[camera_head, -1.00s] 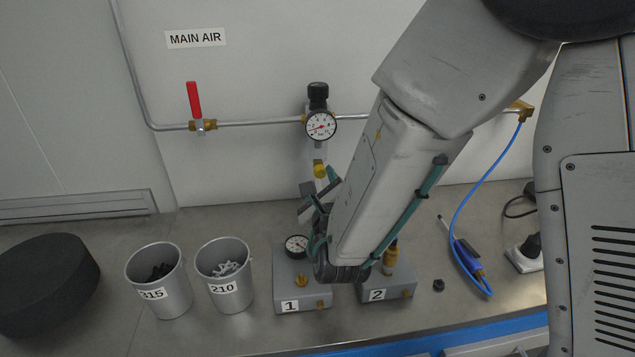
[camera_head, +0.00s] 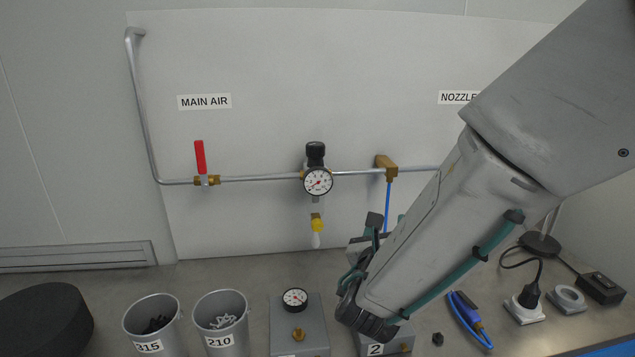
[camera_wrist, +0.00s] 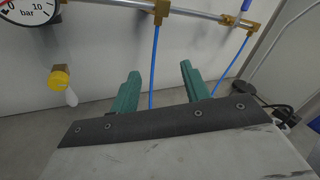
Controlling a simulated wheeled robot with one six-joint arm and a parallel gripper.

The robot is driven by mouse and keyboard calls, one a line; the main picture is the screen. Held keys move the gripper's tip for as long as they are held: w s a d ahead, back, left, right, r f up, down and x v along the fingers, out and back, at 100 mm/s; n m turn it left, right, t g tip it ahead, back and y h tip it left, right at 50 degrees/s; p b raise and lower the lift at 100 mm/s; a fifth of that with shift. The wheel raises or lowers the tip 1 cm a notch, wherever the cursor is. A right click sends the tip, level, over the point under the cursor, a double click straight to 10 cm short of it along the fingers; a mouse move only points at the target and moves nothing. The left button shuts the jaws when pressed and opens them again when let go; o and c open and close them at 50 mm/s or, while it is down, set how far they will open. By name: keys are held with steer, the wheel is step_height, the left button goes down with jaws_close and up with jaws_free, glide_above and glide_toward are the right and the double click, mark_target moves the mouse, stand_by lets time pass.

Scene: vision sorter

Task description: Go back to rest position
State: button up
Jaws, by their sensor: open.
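My gripper (camera_head: 378,228) is in the middle right of the head view, in front of the wall and above the bench. In the wrist view its two green fingers (camera_wrist: 160,92) stand well apart with nothing between them. A blue hose shows behind the gap. My gripper is apart from the box labelled 2 (camera_head: 376,350), which my wrist partly hides. The box labelled 1 (camera_head: 312,325), with a small gauge (camera_head: 295,299) on it, stands to the left.
Two metal cups labelled 315 (camera_head: 172,332) and 210 (camera_head: 236,328) stand at the left beside a black round object (camera_head: 42,318). A red-handled valve (camera_head: 200,163) and a gauge (camera_head: 318,181) sit on the wall pipe.

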steer(key=s+d+r+m+g+h, duration=0.2)
steer(key=s+d+m+g+h, duration=0.25)
steer(key=d+m, duration=0.4)
steer(key=s+d+r+m+g+h, duration=0.25)
steer(key=s+d+m+g, duration=0.2)
steer(key=d+m, duration=0.35)
steer(key=s+d+f+m+g+y, duration=0.1)
steer(key=s+d+m+g, duration=0.2)
steer(key=s+m, duration=0.25)
steer(key=s+d+f+m+g+y, duration=0.1)
steer(key=s+d+m+g+y, duration=0.1)
steer(key=s+m+g, duration=0.3)
steer(key=s+a+m+t+y, duration=0.1)
steer(key=s+a+m+y, duration=0.8)
steer(key=shift+s+r+m+y, duration=0.15)
steer(key=shift+r+m+y, duration=0.15)
steer(key=shift+m, duration=0.1)
